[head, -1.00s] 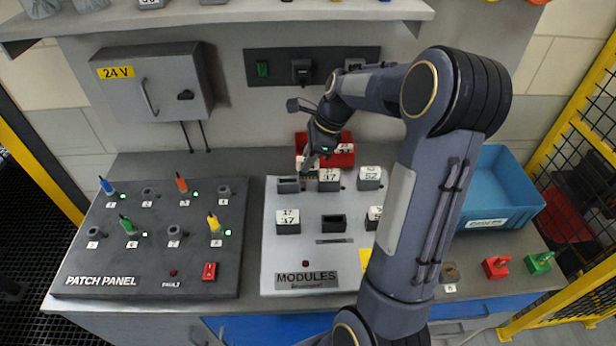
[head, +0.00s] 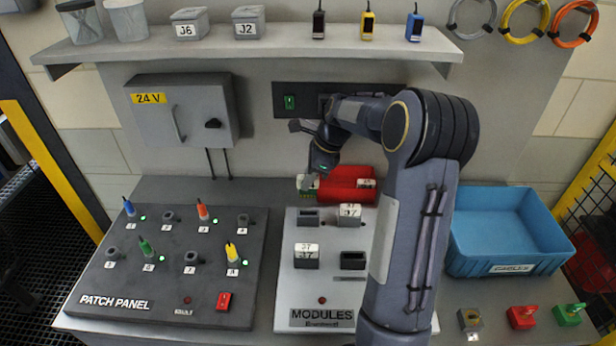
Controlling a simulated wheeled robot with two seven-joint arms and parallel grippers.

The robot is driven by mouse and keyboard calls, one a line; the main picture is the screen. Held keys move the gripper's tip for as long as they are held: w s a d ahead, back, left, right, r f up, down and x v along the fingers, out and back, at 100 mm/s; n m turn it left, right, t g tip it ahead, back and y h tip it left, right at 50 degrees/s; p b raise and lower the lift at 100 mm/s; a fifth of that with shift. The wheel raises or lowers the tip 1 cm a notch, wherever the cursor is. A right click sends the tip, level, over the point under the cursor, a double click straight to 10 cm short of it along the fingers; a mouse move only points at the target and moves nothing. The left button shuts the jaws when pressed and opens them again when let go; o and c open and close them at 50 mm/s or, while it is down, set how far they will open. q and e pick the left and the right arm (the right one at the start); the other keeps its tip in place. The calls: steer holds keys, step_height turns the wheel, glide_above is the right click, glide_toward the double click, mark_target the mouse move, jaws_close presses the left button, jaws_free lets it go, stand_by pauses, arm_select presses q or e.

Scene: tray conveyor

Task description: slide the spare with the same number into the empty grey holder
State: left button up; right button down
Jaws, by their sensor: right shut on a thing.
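My right gripper (head: 313,177) is shut on a small module (head: 306,184) with a white face and a green part. It holds the module beside the left end of the red bin (head: 347,193), behind the modules board (head: 287,300). One grey holder (head: 308,218) at the board's back left looks empty, and another grey holder (head: 352,261) at the front shows a dark open top. White-topped modules sit in the back holder (head: 350,214) and the front left holder (head: 306,255). The held module's number is too small to read. My left gripper is not in view.
A spare module (head: 366,184) lies in the red bin. My right arm hides the board's right side. The patch panel (head: 170,290) with coloured plugs is at left, a blue bin (head: 510,240) at right. A shelf (head: 250,44) hangs above.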

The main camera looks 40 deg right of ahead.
mark_target(311, 187)
steer(key=shift+f+b, duration=1.4)
steer(key=shift+f, duration=1.25)
steer(key=shift+p, duration=0.75)
steer(key=shift+f+b, duration=1.6)
steer(key=shift+f, duration=1)
steer(key=c, duration=1.2)
jaws_free()
steer(key=shift+r, duration=0.15)
steer(key=v, duration=0.7)
steer(key=shift+s+r+b, duration=0.15)
steer(key=shift+r+b, duration=0.1)
steer(key=shift+b, duration=0.2)
